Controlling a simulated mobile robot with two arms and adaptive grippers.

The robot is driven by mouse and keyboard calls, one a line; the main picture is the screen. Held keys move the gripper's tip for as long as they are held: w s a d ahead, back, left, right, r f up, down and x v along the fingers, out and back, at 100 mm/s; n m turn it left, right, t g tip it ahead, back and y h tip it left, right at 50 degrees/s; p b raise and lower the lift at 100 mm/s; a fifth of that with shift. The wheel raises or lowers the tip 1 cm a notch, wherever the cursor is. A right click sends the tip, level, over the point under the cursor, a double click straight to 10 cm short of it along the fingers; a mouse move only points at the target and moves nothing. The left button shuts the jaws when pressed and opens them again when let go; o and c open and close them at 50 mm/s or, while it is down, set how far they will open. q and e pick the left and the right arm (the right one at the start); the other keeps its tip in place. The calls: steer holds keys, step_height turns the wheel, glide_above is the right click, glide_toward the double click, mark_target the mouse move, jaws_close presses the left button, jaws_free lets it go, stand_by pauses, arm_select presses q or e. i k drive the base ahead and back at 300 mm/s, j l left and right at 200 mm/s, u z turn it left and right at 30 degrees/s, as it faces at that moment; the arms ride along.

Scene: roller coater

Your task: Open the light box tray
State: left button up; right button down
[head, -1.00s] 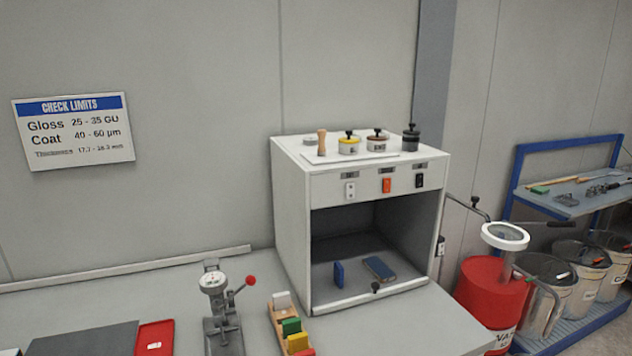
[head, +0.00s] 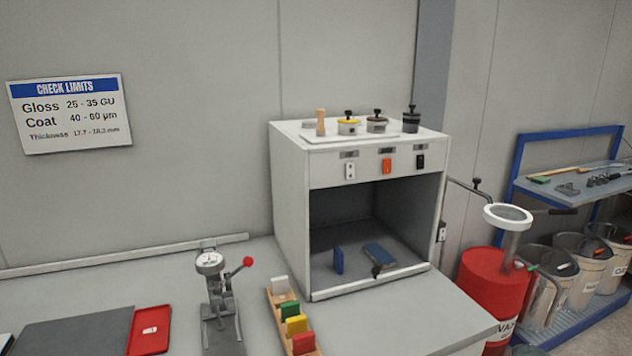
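The light box (head: 290,200) is a white cabinet with an open dark front, standing on the grey bench. Its tray (head: 355,262) forms the floor of the opening, with a pale front lip (head: 330,293) and a small dark knob (head: 376,270) at the front. The tray looks pushed in, flush with the cabinet front. A blue block (head: 338,261) stands upright on the tray, and a blue-grey flat piece (head: 380,255) lies beside it. Neither of my grippers shows in the head view.
A gauge stand with a red-knobbed lever (head: 211,265) and a rack of coloured blocks (head: 280,315) stand left of the box front. A red tray (head: 150,330) and grey mat lie further left. Several small pots stand on the box. A red drum (head: 490,295) is right of the bench.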

mark_target(359, 271)
steer(key=i+l+z, duration=0.1)
steer(key=l, duration=0.7)
steer(key=i+l+z, duration=0.15)
steer(key=l, duration=0.25)
steer(key=i+l, duration=0.1)
steer(key=l, duration=0.3)
steer(key=i+l+z, duration=0.15)
steer(key=l, duration=0.2)
